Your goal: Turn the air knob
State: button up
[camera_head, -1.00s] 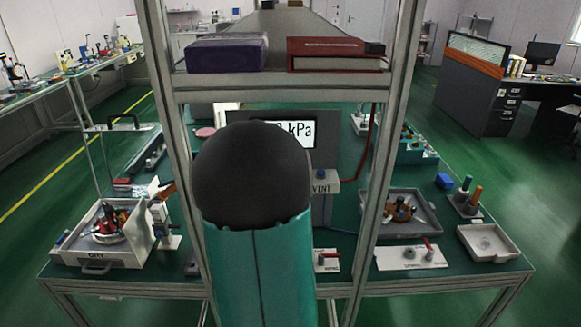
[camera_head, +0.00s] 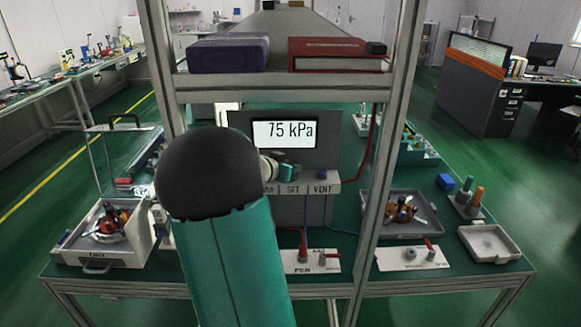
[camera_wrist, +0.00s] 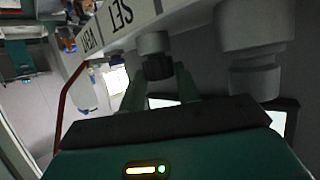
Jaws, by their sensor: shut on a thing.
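The air knob (camera_wrist: 158,66) is a small dark knob on a pale collar, seen close in the wrist view. My gripper (camera_wrist: 160,82) has its two teal fingers on either side of it and is shut on it. In the head view, my gripper (camera_head: 284,170) is at the front of the pale control strip (camera_head: 334,188), above a label that looks like SET. My dark arm joint hides the strip's left part. The grey panel's display (camera_head: 283,133) reads 75 kPa.
A shelf (camera_head: 275,88) with a purple box (camera_head: 228,53) and a red binder (camera_head: 337,54) crosses above. Frame posts (camera_head: 385,165) stand on both sides. A red hose (camera_head: 368,150) runs down at right.

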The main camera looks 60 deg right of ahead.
jog(key=shift+w+r+m+g, duration=0.1)
jog(key=shift+r+m+g, duration=0.05)
jog(key=shift+m+g, duration=0.2)
jog(key=o, duration=1)
jog(key=v, duration=1.3)
jog(key=shift+a+r, duration=0.15)
jog(key=shift+a, duration=0.2)
